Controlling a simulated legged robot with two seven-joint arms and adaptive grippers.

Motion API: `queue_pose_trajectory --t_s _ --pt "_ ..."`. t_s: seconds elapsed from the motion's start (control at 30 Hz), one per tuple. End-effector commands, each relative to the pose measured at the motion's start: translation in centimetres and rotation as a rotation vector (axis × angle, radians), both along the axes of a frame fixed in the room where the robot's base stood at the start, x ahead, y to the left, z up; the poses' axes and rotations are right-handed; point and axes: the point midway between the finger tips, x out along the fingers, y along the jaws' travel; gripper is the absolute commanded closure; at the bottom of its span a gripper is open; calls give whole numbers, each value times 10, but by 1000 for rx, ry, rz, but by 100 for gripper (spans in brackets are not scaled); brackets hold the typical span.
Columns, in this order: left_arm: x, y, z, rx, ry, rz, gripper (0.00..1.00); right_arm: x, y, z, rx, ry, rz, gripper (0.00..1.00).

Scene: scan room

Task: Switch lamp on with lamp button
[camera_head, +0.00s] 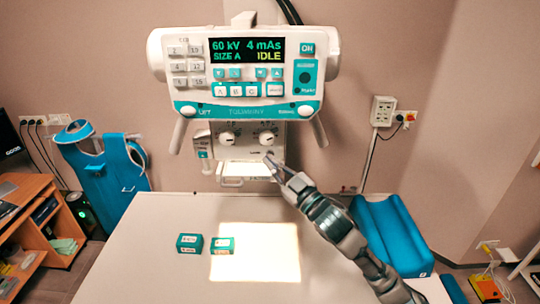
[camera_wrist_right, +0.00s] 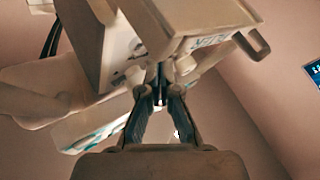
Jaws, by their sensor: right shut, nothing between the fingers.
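The X-ray tube head (camera_head: 236,112) hangs above the table, and its display reads 60 kV, 4 mAs, SIZE A, IDLE. Below it is the collimator box (camera_head: 245,150) with two round knobs. My right gripper (camera_head: 269,159) is shut and empty, with its tips at the lower right of the box front. I cannot tell whether they touch it, and the lamp button is not clearly distinguishable there. A bright light patch (camera_head: 262,262) lies on the table top. In the right wrist view my fingers (camera_wrist_right: 160,88) meet in front of the pale housing (camera_wrist_right: 185,25). My left gripper is not in view.
Two small green boxes (camera_head: 189,243) (camera_head: 222,246) sit on the white table (camera_head: 135,250). A blue cushion (camera_head: 385,230) lies to the right of my arm. A blue apron (camera_head: 105,175) hangs at left, beside a wooden desk (camera_head: 22,215). The table's left part is clear.

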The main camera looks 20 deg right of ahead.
Motion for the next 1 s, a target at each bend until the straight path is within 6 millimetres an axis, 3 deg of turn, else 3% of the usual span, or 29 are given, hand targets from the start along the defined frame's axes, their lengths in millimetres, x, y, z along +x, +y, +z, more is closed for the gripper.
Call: queue_pose_trajectory --t_s 0.57,1.0 --pt "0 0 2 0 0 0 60 -44 13 0 -1 0 2 100" --pt "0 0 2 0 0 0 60 -48 14 0 0 0 0 100"
